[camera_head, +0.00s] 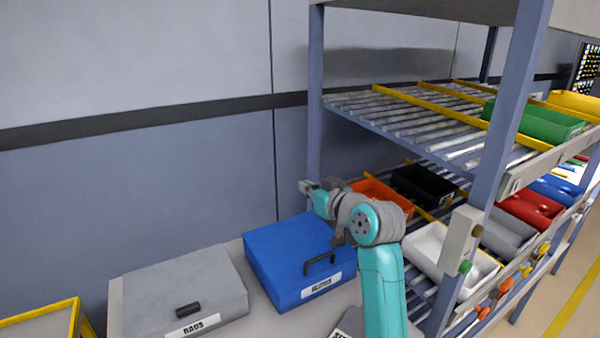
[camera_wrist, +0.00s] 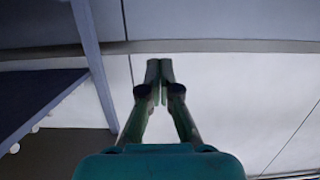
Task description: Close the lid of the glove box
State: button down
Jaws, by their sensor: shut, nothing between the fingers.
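The blue box (camera_head: 300,262), whose blurred label seems to read GLOVES, sits on the grey bench against the wall. It has a dark handle on its front. Its top looks flat, with the lid lying down on it and no gap that I can make out. My gripper (camera_head: 308,187) is in the air above the back right part of the blue box, apart from it. In the wrist view my gripper (camera_wrist: 160,78) has its fingertips together with nothing between them, in front of the pale wall. The blue box does not show in that view.
A grey box (camera_head: 180,290) labelled RAGS, with a dark handle, stands left of the blue box. A yellow-rimmed bin (camera_head: 73,320) is at the far lower left. A shelf rack with an upright post (camera_head: 315,110) and several coloured bins stands close on the right.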

jog(key=s+d+f+t+y, duration=0.1)
jog(key=s+d+f+t, duration=0.15)
jog(key=s+f, duration=0.2)
send_over(325, 271)
jog(key=shift+g, duration=0.25)
jog(key=f, duration=0.6)
jog(key=shift+w+a, duration=0.2)
jog(key=shift+w, duration=0.05)
jog(key=shift+s+d+f, duration=0.1)
jog(key=shift+s+f, duration=0.05)
jog(key=shift+f, duration=0.35)
jog(key=shift+s+d+f, duration=0.1)
jog(key=shift+f, duration=0.4)
